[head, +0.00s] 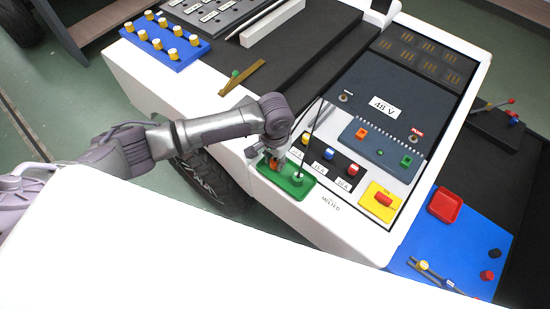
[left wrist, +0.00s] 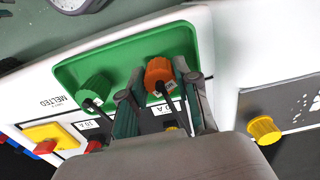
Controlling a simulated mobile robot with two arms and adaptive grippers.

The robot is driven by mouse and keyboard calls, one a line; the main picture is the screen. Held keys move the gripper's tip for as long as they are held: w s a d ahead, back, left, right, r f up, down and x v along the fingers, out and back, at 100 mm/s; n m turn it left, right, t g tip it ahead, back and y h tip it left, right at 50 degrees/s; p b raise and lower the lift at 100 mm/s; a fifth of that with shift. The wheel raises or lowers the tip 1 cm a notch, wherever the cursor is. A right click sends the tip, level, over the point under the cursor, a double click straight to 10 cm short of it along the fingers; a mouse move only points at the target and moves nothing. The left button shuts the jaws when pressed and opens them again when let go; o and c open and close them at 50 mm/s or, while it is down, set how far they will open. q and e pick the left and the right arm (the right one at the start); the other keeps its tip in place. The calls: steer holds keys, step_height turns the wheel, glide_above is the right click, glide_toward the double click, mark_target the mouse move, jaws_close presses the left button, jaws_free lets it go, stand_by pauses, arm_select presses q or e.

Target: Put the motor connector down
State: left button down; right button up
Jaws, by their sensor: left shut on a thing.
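The orange motor connector (head: 276,164) is at the upper left end of the green tray (head: 284,183), on the white cart top. My left gripper (head: 274,154) reaches over it and partly hides it. In the left wrist view, the orange connector (left wrist: 159,74) shows between the two fingers of my left gripper (left wrist: 155,90), which is shut on it. It is over the green tray (left wrist: 120,62); I cannot tell if it touches the tray floor. A green connector (left wrist: 95,90) stands in the tray's other end, and a black lead runs from each connector. My right gripper is not in view.
Fuses in yellow, blue and red (head: 328,154) sit beside the tray. A yellow block with a red switch (head: 382,199) and a 48 V panel (head: 400,112) lie further right. A blue mat with a red dish (head: 445,204) is at the right. The cart's front edge is close to the tray.

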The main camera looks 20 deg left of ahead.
mark_target(275, 161)
arm_select(q)
steer(key=c, duration=0.8)
jaws_free()
steer(key=shift+f, duration=0.1)
step_height(275, 161, up, 12)
steer(key=shift+r+b, duration=0.15)
steer(key=shift+b, duration=0.3)
